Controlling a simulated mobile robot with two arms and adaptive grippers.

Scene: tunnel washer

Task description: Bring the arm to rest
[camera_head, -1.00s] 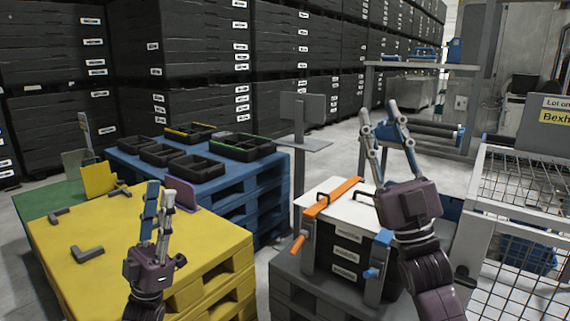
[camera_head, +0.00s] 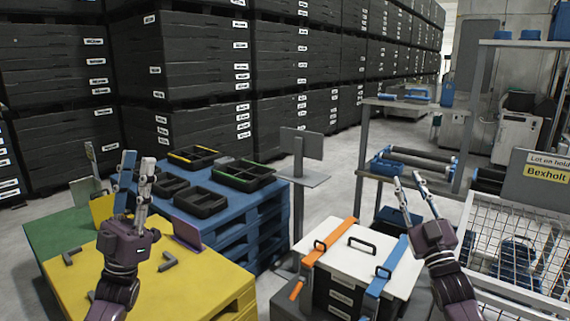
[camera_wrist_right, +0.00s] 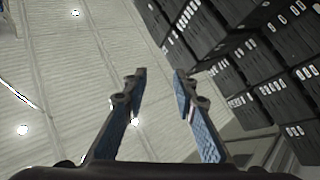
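My left gripper (camera_head: 138,158) points up over the yellow pallet's back part, its fingers slightly apart and nothing between them. My right gripper (camera_head: 407,177) is raised to the right of a white-lidded black crate (camera_head: 345,238). Its two fingers are spread and empty; the right wrist view shows the open gap (camera_wrist_right: 160,73) against ceiling and stacked crates. Both grippers stand clear of the objects around them, as far as I can see.
The yellow pallet (camera_head: 205,285) holds grey angled pieces (camera_head: 168,261). Behind it, a blue pallet (camera_head: 255,208) carries black trays (camera_head: 244,175). An orange-handled clamp (camera_head: 318,258) and a blue clamp (camera_head: 385,276) hold the crate lid. A wire cage (camera_head: 520,225) stands at right.

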